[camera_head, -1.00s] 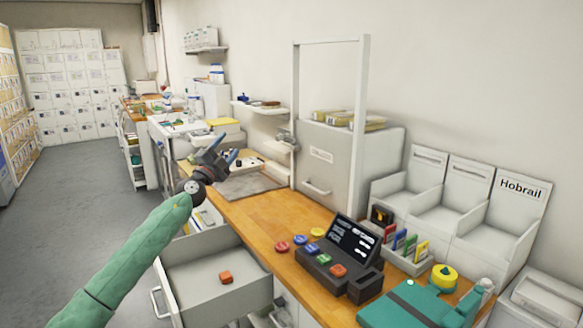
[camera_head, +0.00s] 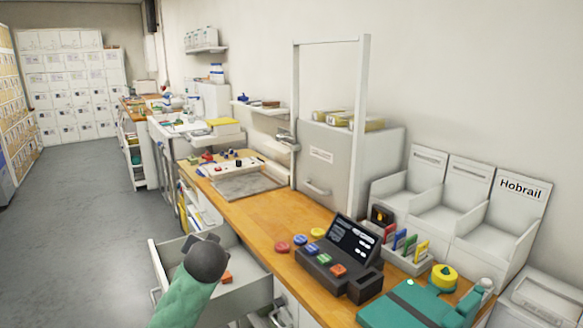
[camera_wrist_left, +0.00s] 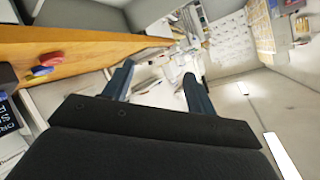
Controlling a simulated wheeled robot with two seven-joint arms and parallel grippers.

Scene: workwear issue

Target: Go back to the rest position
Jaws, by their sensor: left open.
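My left arm, green with a dark wrist, comes in from the bottom left in the head view, in front of the open drawer (camera_head: 168,262). Its fingers are hidden behind the wrist there. In the left wrist view my left gripper (camera_wrist_left: 157,88) is open, its two blue-grey fingers apart with nothing between them. A small orange-red block (camera_head: 226,278) lies in the drawer, partly hidden by my wrist. My right gripper is not in view.
The wooden counter (camera_head: 240,215) holds a dark terminal (camera_head: 340,262) with coloured buttons, a card rack (camera_head: 405,258) and a teal case (camera_head: 415,303). White bins (camera_head: 465,205) stand behind. The drawer juts out from the counter. Grey floor (camera_head: 85,200) is clear at left.

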